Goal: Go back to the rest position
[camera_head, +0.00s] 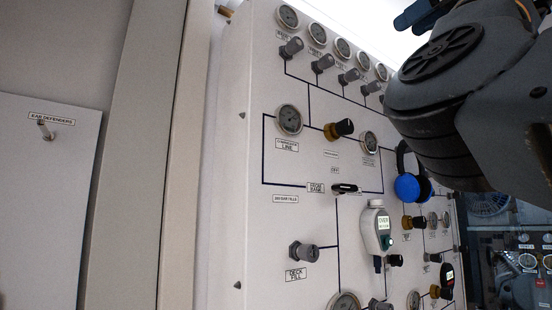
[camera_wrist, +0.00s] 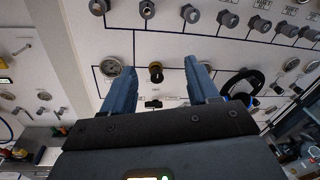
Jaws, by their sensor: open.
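My gripper shows in the wrist view (camera_wrist: 155,90) with its two blue fingers spread wide apart and nothing between them. It faces the white fill panel (camera_head: 250,90), which carries gauges, knobs and dark printed lines. In the wrist view the panel (camera_wrist: 165,70) lies beyond the fingers, with a brass-and-black knob (camera_wrist: 156,73) seen between them. In the head view my arm fills the upper right, and the fingers are mostly cut off at the top edge.
Blue ear defenders (camera_head: 410,187) hang on the panel. A pale handheld meter (camera_head: 377,230) hangs below them. An empty peg (camera_head: 44,127) labelled "EAR DEFENDERS" sits on the left wall board. A bench with items (camera_wrist: 35,135) shows at the wrist view's left.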

